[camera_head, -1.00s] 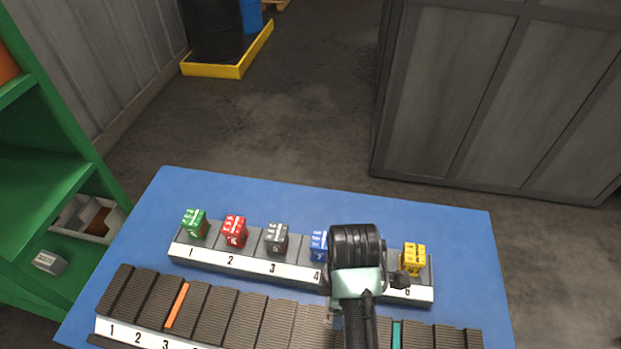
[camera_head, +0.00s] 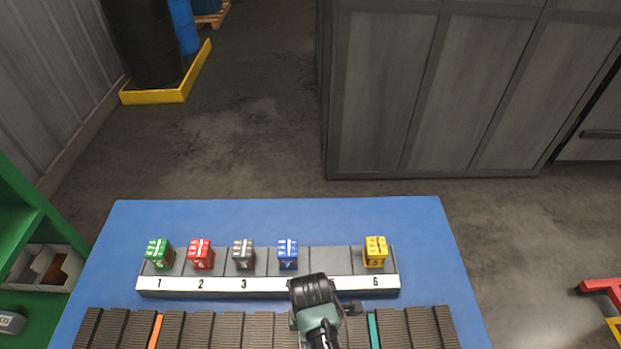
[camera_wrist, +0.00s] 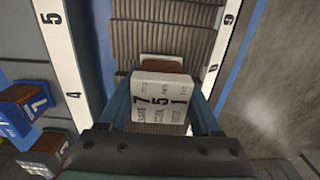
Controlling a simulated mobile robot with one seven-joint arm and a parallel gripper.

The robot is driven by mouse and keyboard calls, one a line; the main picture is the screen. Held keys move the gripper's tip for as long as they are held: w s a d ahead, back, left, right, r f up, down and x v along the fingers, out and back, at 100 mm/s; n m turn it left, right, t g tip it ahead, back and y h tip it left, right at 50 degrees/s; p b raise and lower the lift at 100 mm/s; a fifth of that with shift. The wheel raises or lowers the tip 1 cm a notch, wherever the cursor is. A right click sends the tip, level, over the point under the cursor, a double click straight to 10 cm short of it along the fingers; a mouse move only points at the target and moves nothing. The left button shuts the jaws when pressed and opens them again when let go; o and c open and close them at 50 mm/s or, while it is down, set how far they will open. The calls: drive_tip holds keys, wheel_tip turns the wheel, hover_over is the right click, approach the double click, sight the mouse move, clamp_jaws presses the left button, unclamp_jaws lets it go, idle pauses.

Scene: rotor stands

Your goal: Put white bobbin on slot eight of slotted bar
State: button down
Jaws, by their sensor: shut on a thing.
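The white bobbin (camera_wrist: 158,98) shows in the wrist view, with black digits on its white face and a brown winding behind. My gripper (camera_wrist: 162,116) is shut on it, one finger on each side. The bobbin is over the ribbed slotted bar (camera_wrist: 165,12), beside the label 8 on the bar's white strip. I cannot tell whether it touches the bar. In the head view my gripper (camera_head: 316,300) is over the slotted bar (camera_head: 255,330), right of middle, and my wrist hides the bobbin and fingertips.
A numbered stand (camera_head: 260,288) behind the bar holds green (camera_head: 158,254), red (camera_head: 201,254), grey (camera_head: 244,254), blue (camera_head: 288,254) and yellow (camera_head: 375,252) bobbins; its fifth place is empty. Orange (camera_head: 155,332) and teal (camera_head: 374,331) dividers mark the bar. The blue table (camera_head: 270,220) is clear behind the stand.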

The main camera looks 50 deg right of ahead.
drive_tip(key=shift+f, duration=0.15)
drive_tip(key=shift+c, duration=0.4)
unclamp_jaws()
